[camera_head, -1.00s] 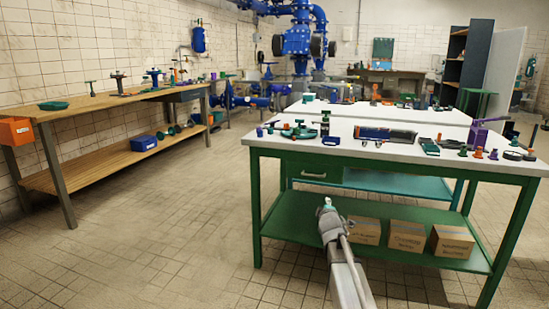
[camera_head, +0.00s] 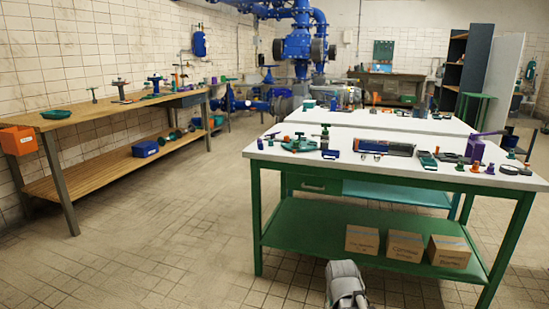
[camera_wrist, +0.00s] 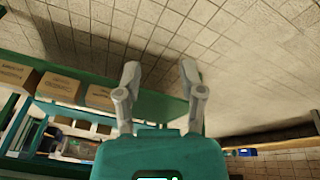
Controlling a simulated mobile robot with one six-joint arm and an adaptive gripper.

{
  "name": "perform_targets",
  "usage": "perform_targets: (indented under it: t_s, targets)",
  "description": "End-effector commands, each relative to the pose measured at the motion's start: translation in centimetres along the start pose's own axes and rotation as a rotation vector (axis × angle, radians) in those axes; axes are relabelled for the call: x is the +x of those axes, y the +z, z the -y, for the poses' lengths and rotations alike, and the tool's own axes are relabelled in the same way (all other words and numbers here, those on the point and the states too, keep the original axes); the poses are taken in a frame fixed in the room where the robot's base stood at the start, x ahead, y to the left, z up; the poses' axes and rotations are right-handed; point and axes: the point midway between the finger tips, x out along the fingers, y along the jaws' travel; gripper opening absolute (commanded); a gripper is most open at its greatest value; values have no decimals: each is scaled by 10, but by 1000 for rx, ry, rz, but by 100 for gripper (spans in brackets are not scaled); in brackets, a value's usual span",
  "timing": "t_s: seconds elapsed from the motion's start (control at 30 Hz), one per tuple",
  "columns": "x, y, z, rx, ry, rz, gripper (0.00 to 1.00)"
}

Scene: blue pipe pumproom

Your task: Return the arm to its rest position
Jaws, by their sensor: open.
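The teal gripper body fills the bottom middle of that view. In the head view a grey part of my arm (camera_head: 345,283) shows at the bottom edge, in front of the green workbench. The fingertips are not visible there.
The green workbench (camera_head: 262,226) stands close ahead, with cardboard boxes (camera_head: 405,245) on its lower shelf and tools on its white top. A wooden bench (camera_head: 60,118) with an orange box (camera_head: 18,140) runs along the left wall. The tiled floor (camera_head: 170,230) between them is clear.

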Motion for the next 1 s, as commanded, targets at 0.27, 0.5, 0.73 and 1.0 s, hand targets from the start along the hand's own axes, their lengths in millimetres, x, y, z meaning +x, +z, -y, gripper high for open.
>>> perform_targets:
  t_s: [0.27,0.5,0.73,1.0]
  targets:
    - [-20,56,18,105,-68,162,51]
    - [-38,75,26,150,-93,237,51]
    - [-57,70,23,149,-93,235,51]
    - [-93,61,19,148,-92,234,51]
